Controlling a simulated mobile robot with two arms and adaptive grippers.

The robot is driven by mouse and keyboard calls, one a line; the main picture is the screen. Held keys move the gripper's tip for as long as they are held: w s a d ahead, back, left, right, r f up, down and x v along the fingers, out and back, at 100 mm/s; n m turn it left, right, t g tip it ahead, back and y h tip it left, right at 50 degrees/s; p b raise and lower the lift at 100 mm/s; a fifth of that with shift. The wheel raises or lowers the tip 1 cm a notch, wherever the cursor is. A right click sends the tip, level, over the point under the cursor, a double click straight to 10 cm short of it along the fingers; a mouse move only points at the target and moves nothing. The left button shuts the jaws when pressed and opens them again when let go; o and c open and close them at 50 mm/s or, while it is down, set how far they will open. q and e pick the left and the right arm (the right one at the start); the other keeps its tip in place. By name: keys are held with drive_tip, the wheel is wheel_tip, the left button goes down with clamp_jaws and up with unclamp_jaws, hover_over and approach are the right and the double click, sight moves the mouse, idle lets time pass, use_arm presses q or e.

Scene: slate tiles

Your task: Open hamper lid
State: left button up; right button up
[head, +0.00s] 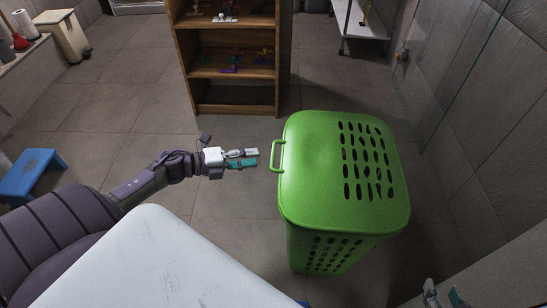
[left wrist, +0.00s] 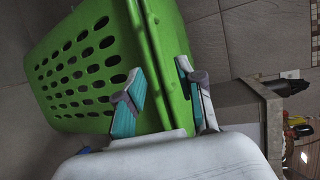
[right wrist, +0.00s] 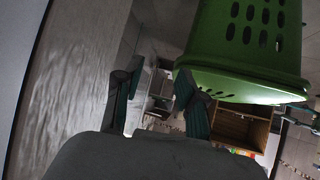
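The green hamper (head: 335,255) stands on the tiled floor with its slotted lid (head: 310,150) lying shut on top. A green loop handle (head: 277,157) sticks out from the lid's left edge. My left gripper (head: 255,158) is open and empty, pointing at the handle from a short distance to its left. In the left wrist view the left gripper's fingers (left wrist: 165,83) are apart in front of the hamper's perforated side (left wrist: 75,75). My right gripper (head: 444,296) is low at the bottom right. In the right wrist view it (right wrist: 157,85) is open and empty, near the hamper (right wrist: 245,45).
A wooden shelf unit (head: 232,96) with small items stands behind. A blue stool (head: 30,172) and a beige bin (head: 63,35) are at the left. A glass panel (head: 450,65) and tiled wall bound the right. Floor between the shelf and hamper is clear.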

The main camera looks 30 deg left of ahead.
sight(273, 154)
use_arm(q)
drive_tip(key=shift+b+x, duration=0.5)
drive_tip(key=shift+x, duration=3.25)
use_arm(e)
drive_tip(key=w+a+r+t+y, duration=0.1)
drive_tip(key=w+r+t, duration=0.2)
drive_tip(key=r, duration=0.1)
drive_tip(key=shift+w+a+r+t, duration=0.3)
drive_tip(key=shift+a+r, duration=0.05)
drive_tip(key=shift+r, duration=0.05)
use_arm(q)
drive_tip(key=shift+a, duration=0.1)
drive_tip(key=shift+f, duration=0.1)
clamp_jaws()
